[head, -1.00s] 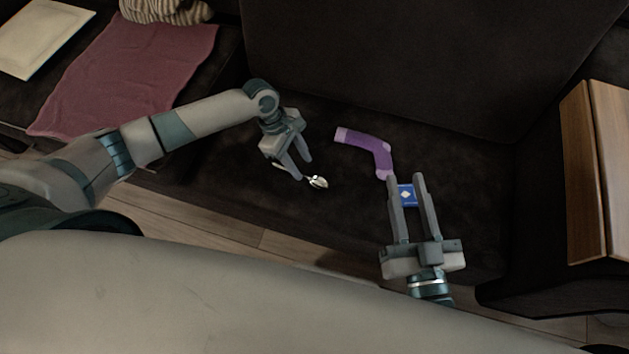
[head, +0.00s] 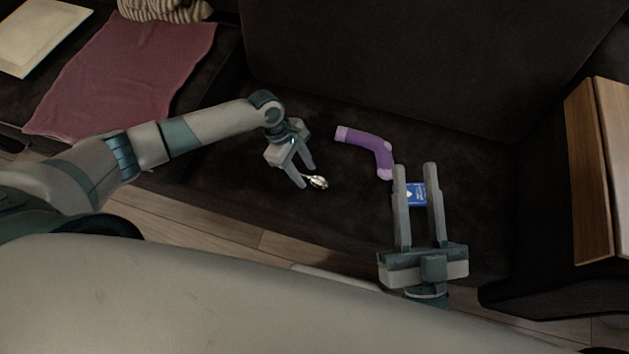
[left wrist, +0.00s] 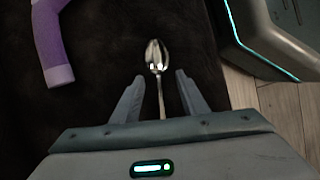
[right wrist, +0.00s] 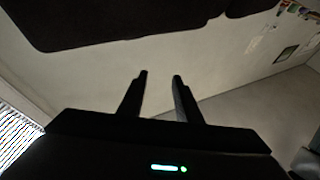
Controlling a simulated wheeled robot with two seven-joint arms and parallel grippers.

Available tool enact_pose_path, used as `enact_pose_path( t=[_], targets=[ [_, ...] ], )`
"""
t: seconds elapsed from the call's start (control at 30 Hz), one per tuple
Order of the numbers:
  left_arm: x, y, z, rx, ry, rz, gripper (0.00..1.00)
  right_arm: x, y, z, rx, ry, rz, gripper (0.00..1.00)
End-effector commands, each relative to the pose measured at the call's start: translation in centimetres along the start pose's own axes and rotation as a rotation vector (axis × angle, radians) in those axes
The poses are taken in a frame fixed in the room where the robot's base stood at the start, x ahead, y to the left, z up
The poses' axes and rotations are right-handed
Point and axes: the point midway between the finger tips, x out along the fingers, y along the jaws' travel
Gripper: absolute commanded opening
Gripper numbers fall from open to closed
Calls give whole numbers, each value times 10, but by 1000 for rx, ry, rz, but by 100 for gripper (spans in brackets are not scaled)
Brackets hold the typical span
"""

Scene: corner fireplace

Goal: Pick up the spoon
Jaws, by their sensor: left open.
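A silver spoon (head: 318,182) lies on the dark sofa seat (head: 345,213), its bowl just beyond the fingertips of my left gripper (head: 308,178). In the left wrist view the spoon's bowl (left wrist: 156,57) points away from me, and its handle runs back between the two open fingers of my left gripper (left wrist: 160,88). The near end of the handle is hidden by the gripper body. I cannot tell the height of the fingers above the seat. My right gripper (head: 414,168) is open. In the right wrist view nothing is between its fingers (right wrist: 161,76).
A wooden board (head: 597,170) is at the right. A mauve cloth (head: 125,83) lies at the left.

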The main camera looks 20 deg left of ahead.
Motion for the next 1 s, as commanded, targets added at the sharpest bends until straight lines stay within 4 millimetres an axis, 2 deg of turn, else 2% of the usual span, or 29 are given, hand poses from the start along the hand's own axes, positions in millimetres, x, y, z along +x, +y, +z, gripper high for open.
enact_pose_path(
  t=[0.2, 0.7, 0.87, 1.0],
  targets=[
    [10, 0, 0, 0, 0, 2, 40, -3, -4, -14, 1, 74, -6, 31],
    [10, 0, 0, 0, 0, 1, 40, -3, -4, -15, 1, 78, -6, 31],
    [10, 0, 0, 0, 0, 1, 2, -3, -4, -14, 1, 77, -7, 31],
    [10, 0, 0, 0, 0, 1, 0, -3, -4, -14, 1, 77, -7, 31]
  ],
)
